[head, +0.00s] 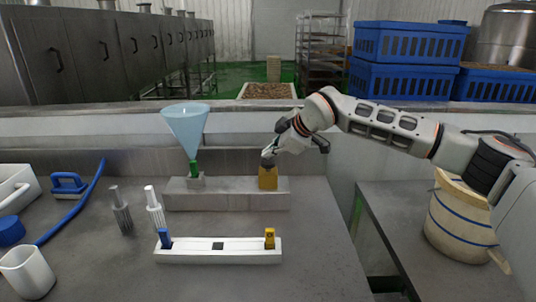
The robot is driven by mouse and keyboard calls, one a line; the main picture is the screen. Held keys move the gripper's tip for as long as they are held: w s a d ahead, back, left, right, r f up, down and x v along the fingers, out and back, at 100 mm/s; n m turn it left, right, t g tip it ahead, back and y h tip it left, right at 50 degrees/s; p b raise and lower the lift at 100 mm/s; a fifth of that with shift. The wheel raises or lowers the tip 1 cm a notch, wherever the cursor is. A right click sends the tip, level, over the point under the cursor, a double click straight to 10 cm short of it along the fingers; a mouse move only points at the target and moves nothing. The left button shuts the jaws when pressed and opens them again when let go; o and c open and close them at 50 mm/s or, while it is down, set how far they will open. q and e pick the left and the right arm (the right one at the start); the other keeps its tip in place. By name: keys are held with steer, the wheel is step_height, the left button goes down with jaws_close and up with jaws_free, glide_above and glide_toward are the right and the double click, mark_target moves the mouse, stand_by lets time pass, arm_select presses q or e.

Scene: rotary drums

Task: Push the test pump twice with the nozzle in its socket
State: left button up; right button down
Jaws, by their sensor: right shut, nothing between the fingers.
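My right gripper (268,158) comes in from the right, fingers shut and pointing down at the top of a yellow block (268,181). I cannot tell whether it touches the block or is just above it. The block stands at the right end of a low grey base (230,201). A pale blue funnel (186,127) with a green stem (194,168) stands upright at the base's left end. Two upright ribbed pieces, one grey (121,212) and one white-topped (154,207), stand left of the base. I cannot tell which part is the pump or the nozzle. My left gripper is out of view.
A white strip (218,256) in front holds a blue piece (164,239) and a yellow piece (269,238). The table's right front is clear.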

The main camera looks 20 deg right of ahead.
mark_target(270, 160)
steer(key=shift+f, duration=0.3)
steer(key=shift+r, duration=0.15)
steer(key=shift+r+p, duration=0.7)
steer(key=shift+r, duration=1.1)
steer(key=shift+r, duration=0.1)
step_height(270, 160, up, 5)
steer(key=shift+f+p, duration=0.1)
steer(key=shift+p, duration=1.15)
